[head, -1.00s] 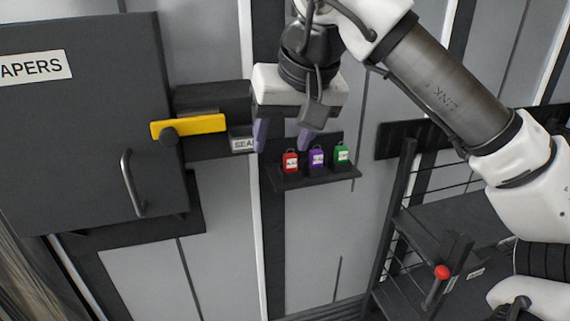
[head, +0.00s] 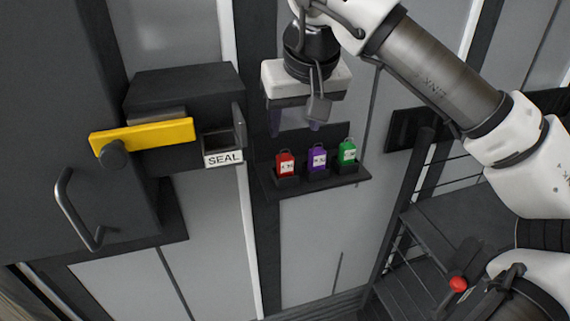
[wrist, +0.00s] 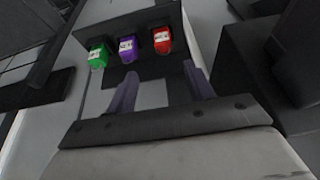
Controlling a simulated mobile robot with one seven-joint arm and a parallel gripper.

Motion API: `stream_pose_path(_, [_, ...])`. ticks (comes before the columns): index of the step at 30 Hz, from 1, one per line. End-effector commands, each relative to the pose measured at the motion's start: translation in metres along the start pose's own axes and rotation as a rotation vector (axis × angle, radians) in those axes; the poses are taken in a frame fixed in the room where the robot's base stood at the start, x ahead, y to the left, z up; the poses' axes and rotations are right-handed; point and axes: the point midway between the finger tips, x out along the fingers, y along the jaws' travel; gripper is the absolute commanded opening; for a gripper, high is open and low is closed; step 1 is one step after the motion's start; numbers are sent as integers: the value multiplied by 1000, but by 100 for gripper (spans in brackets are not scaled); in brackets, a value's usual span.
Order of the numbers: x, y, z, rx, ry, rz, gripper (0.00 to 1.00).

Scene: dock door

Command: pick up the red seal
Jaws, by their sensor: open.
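The red seal (head: 285,163) stands upright in a small holder at the left end of a dark wall shelf (head: 318,184). A purple seal (head: 317,158) and a green seal (head: 347,152) stand to its right. My gripper (head: 294,122) is open and empty, above and apart from the red seal. In the wrist view, the red seal (wrist: 162,41) is at the right of the row, beyond the open purple fingers of my gripper (wrist: 163,82). The purple seal (wrist: 127,48) and green seal (wrist: 98,55) are to its left.
A dark box with a SEAL label (head: 223,159) and a yellow lever (head: 142,137) are left of the shelf. A dark door with a handle (head: 72,210) is at far left. A dark rack (head: 440,215) stands at right. The wall below the shelf is clear.

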Motion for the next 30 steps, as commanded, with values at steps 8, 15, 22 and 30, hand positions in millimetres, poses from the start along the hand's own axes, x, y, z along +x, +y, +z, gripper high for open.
stream_pose_path(8, [31, -1, 0, 0, 0, -1, 53])
stream_pose_path(15, [58, -7, 4, -2, -3, -3, 53])
stream_pose_path(22, [83, -8, 4, 0, 0, -2, 53])
stream_pose_path(30, [84, -8, 4, 0, 1, -1, 46])
